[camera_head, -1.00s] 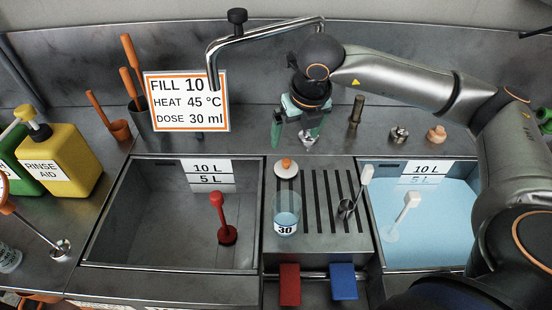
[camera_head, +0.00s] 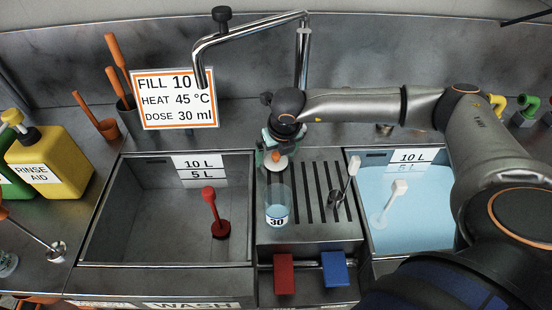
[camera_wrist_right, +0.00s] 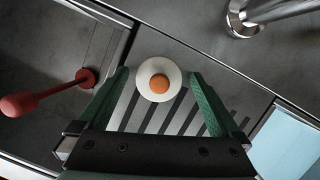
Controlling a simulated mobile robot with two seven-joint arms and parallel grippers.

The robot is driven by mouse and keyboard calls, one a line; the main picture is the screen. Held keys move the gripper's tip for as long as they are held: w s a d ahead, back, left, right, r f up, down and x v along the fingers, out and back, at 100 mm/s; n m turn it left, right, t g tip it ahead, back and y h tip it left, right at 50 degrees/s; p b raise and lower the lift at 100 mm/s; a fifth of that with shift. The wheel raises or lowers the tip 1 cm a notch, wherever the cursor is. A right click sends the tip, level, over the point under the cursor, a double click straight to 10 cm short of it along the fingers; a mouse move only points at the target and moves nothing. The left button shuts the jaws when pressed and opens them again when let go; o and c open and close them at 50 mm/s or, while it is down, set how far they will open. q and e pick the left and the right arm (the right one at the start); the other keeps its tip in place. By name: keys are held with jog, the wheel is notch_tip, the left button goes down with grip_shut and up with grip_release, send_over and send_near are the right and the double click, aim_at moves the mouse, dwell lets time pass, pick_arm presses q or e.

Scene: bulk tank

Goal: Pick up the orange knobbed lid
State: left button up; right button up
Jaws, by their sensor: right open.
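The orange knobbed lid is a pale round disc (camera_wrist_right: 143,92) with an orange knob on top. In the head view the lid (camera_head: 277,165) is partly covered by my right gripper (camera_head: 279,146). In the right wrist view my two green fingers are spread wide, one on either side of the lid, with nothing between them gripped. I cannot tell how high the fingertips are above it. My left gripper is not in view.
A red plunger-like tool (camera_head: 211,211) stands in the empty left basin. A white-handled tool (camera_head: 348,180) stands on the drainer's right. The right basin holds blue water (camera_head: 412,215). A bent metal tap (camera_head: 245,31) rises behind. Red (camera_head: 284,274) and blue (camera_head: 335,268) pedals sit in front.

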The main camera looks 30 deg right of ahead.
jog(key=shift+c, duration=0.4)
jog(key=c, duration=1.2)
jog(key=shift+o, duration=0.2)
